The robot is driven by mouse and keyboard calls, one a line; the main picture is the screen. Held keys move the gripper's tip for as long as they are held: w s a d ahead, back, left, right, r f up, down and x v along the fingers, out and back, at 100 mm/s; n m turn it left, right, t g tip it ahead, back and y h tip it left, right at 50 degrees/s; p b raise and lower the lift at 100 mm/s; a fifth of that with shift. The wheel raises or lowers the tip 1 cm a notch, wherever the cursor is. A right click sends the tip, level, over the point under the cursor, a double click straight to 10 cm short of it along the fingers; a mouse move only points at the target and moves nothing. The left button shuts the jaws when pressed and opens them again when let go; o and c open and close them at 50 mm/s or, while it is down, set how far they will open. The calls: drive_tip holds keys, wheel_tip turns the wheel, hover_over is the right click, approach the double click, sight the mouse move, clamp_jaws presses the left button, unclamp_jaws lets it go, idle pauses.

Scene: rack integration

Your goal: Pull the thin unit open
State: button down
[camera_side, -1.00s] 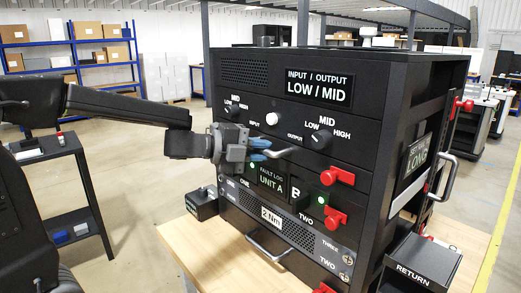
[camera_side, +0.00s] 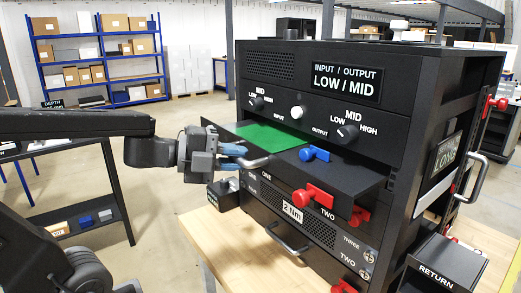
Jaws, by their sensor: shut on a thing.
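The thin unit (camera_side: 335,178) is a flat black drawer in the rack (camera_side: 400,100). It stands out from the rack front, and a green board (camera_side: 275,138) and a blue lever-like part (camera_side: 314,154) show on its top. My gripper (camera_side: 238,157), with blue fingers, is at the left of the drawer's front edge. It is shut on the unit's silver handle (camera_side: 257,162). The fingers hide part of the handle.
Knobs (camera_side: 347,134) sit on the panel above. Red latches (camera_side: 318,195) sit at the front, below the drawer. A lower silver handle (camera_side: 287,238) and a RETURN box (camera_side: 437,272) stand out near the wooden table (camera_side: 230,245).

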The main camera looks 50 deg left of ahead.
drive_tip(key=shift+s, duration=2.8)
drive_tip(key=c, duration=1.1)
unclamp_jaws()
drive_tip(key=shift+v, duration=3.7)
